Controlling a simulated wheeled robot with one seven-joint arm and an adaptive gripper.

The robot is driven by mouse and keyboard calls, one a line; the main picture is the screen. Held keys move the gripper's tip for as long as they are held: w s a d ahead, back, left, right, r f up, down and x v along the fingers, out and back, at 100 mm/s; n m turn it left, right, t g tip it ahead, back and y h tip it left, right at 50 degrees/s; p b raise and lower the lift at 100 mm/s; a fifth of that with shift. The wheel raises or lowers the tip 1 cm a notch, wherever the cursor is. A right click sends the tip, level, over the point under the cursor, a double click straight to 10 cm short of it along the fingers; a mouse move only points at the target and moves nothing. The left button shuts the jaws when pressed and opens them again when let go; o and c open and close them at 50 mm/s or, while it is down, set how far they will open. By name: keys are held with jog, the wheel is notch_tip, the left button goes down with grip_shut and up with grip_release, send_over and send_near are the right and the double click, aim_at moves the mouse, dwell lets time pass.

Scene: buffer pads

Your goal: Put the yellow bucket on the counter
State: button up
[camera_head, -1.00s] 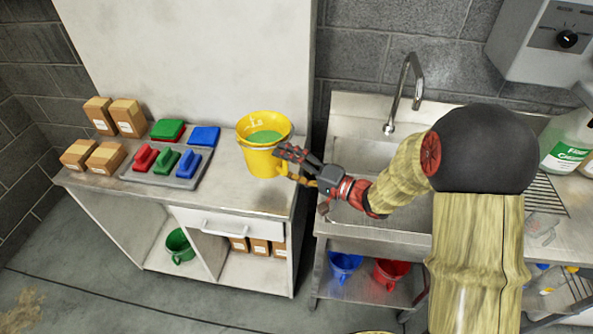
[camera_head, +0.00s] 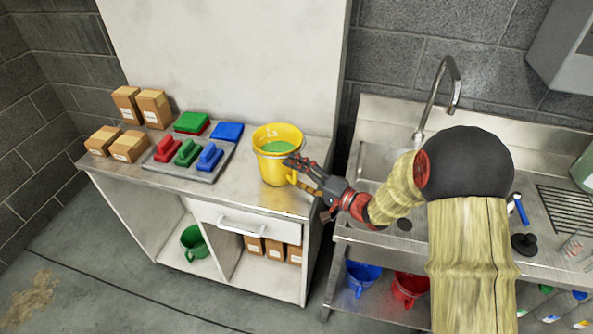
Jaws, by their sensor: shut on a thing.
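The yellow bucket (camera_head: 270,168) holds something green and is upright at the right end of the counter (camera_head: 245,200). Its base looks at or just above the counter top; I cannot tell whether it touches. My gripper (camera_head: 298,172) is at the bucket's right side, shut on its handle. The fingers partly cover the handle and the bucket's right side.
A grey tray (camera_head: 157,166) with red, green and blue brushes lies left of the bucket. Cardboard boxes (camera_head: 128,146) stand at the far left. The sink (camera_head: 375,165) with its tall tap (camera_head: 438,85) is to the right. A wall panel (camera_head: 230,60) rises behind the counter.

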jog(key=shift+w+r, duration=0.1)
jog(key=shift+r, duration=0.05)
jog(key=o, duration=2.1)
jog(key=shift+f, duration=0.2)
